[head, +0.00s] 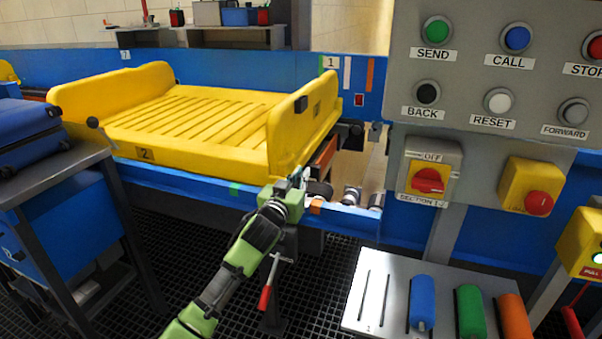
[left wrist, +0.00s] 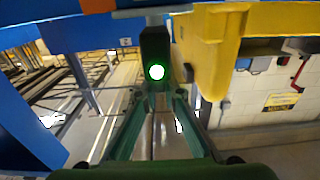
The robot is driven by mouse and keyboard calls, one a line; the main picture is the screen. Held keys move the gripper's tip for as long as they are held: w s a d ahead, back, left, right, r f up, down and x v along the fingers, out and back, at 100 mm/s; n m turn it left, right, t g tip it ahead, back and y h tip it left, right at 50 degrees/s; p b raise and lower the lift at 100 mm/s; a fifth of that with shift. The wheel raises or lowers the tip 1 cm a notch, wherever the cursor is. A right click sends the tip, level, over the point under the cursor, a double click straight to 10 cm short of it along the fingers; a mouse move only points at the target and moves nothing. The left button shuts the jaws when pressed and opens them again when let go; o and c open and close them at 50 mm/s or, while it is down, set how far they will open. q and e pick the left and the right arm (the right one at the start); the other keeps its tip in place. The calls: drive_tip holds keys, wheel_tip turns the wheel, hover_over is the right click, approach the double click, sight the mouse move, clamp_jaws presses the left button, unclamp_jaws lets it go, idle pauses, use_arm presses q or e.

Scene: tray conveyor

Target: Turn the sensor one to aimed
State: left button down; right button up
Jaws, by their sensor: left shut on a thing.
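The sensor is a small black box with a lit green lens (left wrist: 156,72) in the left wrist view, directly in front of my left gripper. My left gripper (left wrist: 159,95) has its two green fingers closing on the lower part of the sensor from both sides. In the head view my left gripper (head: 294,186) is at the conveyor's blue edge, by the front right corner of the yellow tray (head: 210,157). There the gripper mostly hides the sensor, and I cannot tell its exact aim. My right gripper is not in view.
A grey control panel (head: 470,88) with buttons and a red rotary switch (head: 428,181) stands at the right. Below it is a metal plate (head: 372,292) with coloured cylinders. A blue case (head: 28,137) lies at the left. A red-handled lever (head: 267,290) hangs below the conveyor edge.

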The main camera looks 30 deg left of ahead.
use_arm(q)
drive_tip(key=c, duration=2.2)
unclamp_jaws()
drive_tip(key=shift+o, duration=0.2)
drive_tip(key=v, duration=1.2)
